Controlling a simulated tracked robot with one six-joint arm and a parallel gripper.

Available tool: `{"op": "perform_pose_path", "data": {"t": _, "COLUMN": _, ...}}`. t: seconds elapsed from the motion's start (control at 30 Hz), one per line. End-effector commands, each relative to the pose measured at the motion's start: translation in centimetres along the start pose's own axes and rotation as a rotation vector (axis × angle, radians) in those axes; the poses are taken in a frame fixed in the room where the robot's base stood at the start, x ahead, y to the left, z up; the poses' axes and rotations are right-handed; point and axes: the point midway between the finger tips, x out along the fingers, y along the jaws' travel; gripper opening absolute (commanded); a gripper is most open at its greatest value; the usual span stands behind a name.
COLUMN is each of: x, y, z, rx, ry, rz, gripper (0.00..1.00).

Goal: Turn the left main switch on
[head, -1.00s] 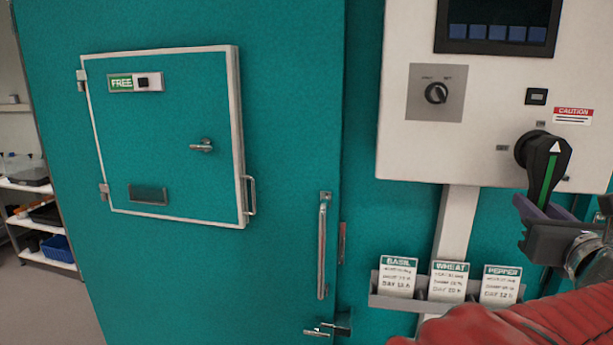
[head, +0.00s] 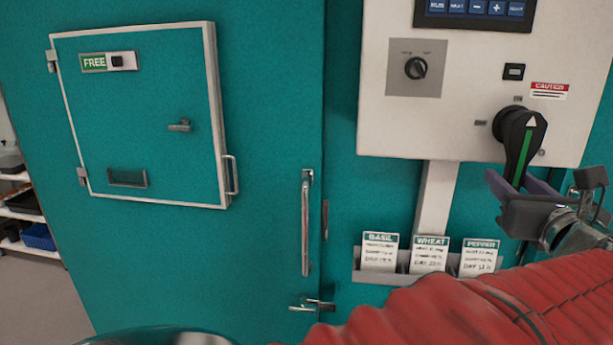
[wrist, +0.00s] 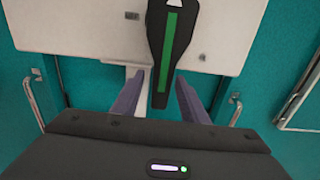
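The main switch (head: 521,145) is a black rotary handle with a green stripe and a white arrow at its top. Its lever hangs nearly straight down from the white control panel (head: 440,125). In the wrist view the handle (wrist: 170,45) reaches down between the two purple fingers of my gripper (wrist: 159,98). The fingers are open, one on each side of the lower lever, with visible gaps. In the head view my gripper (head: 520,188) is at the lever's lower end, and the exact depth is hard to tell.
A smaller rotary knob (head: 416,68) and a button display (head: 475,8) are on the panel. A card holder (head: 400,280) with basil, wheat and pepper cards is below it. A teal door with a vertical handle (head: 306,225) and a small hatch (head: 150,150) is at left.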

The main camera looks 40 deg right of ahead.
Motion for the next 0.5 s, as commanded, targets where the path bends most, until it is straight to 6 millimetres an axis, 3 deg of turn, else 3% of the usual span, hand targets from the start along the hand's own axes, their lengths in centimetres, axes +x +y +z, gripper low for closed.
{"op": "perform_pose_path", "data": {"t": 0.5, "x": -5.1, "y": -0.1, "z": 0.0, "rx": 0.0, "ry": 0.0, "rz": -0.005, "gripper": 0.4}}
